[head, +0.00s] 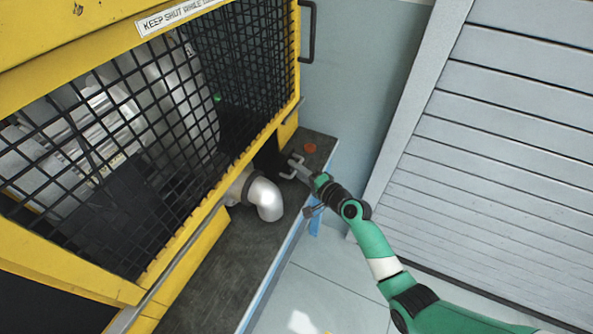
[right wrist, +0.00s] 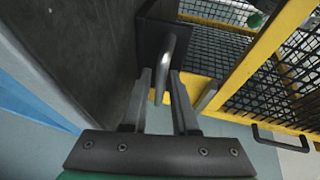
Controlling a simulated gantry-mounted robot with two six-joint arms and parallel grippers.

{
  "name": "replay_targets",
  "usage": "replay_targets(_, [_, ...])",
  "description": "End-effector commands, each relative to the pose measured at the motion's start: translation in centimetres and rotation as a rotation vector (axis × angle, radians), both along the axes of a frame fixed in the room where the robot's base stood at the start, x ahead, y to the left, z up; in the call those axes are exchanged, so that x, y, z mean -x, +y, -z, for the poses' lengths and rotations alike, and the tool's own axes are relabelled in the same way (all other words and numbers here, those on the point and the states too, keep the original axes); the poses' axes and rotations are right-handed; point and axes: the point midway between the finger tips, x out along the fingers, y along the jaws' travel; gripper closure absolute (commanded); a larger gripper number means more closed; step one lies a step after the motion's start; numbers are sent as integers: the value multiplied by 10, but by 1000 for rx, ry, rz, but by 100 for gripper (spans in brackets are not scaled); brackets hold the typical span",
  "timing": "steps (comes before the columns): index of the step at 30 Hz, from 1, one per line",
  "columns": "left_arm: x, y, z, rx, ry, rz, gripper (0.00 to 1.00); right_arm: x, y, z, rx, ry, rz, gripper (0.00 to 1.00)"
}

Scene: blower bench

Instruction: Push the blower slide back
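My right gripper (head: 293,168) is over the dark bench, to the right of the silver elbow pipe and beside the yellow machine. In the right wrist view my right gripper (right wrist: 161,75) is open, with one finger on each side of a bent metal handle (right wrist: 168,58). The handle joins a dark block (right wrist: 181,27), which looks like the blower slide, by the machine's yellow frame. Gaps show between the handle and the fingers, though contact at the far end is hard to tell. My left gripper is out of view.
The yellow machine frame (head: 183,258) with black mesh is at left. A silver elbow pipe (head: 265,197) sticks out over the bench (head: 228,268). An orange-red button (head: 310,147) is on the bench's far end. A grey slatted shutter (head: 500,130) stands at right.

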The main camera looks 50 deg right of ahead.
Motion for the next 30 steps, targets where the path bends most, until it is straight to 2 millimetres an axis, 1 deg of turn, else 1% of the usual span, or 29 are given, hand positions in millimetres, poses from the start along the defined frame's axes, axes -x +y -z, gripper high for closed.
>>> replay_targets(2, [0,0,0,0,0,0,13,0,0,0,0,0,0,73])
replay_targets(5, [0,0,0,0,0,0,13,0,0,0,0,0,0,89])
replay_targets(6, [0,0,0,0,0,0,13,0,0,0,0,0,0,96])
replay_targets(7, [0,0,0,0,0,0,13,0,0,0,0,0,0,100])
replay_targets(30, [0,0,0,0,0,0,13,1,0,0,0,0,0,100])
